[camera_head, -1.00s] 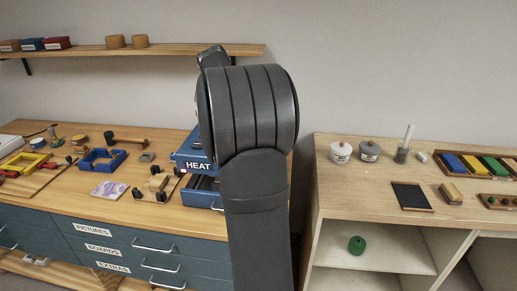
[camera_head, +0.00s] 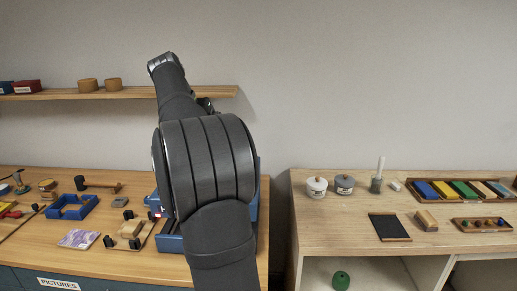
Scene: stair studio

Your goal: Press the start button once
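The blue machine (camera_head: 168,243) on the left table is mostly hidden behind my arm. Only blue edges show on either side of the arm, with a small light-coloured spot (camera_head: 155,211) at its left edge that is too small to make out. I cannot make out a start button. My arm rises through the middle of the view and bends over at the top. My gripper is not visible, so I cannot tell where it is relative to the machine.
A hammer-like tool (camera_head: 98,185), a blue frame (camera_head: 72,207), a purple patterned card (camera_head: 79,239) and a small wooden stand (camera_head: 127,231) lie left of the machine. A wall shelf (camera_head: 140,93) is behind. The right cabinet holds lidded pots (camera_head: 317,188), a black slate (camera_head: 389,227) and a colour tray (camera_head: 436,200).

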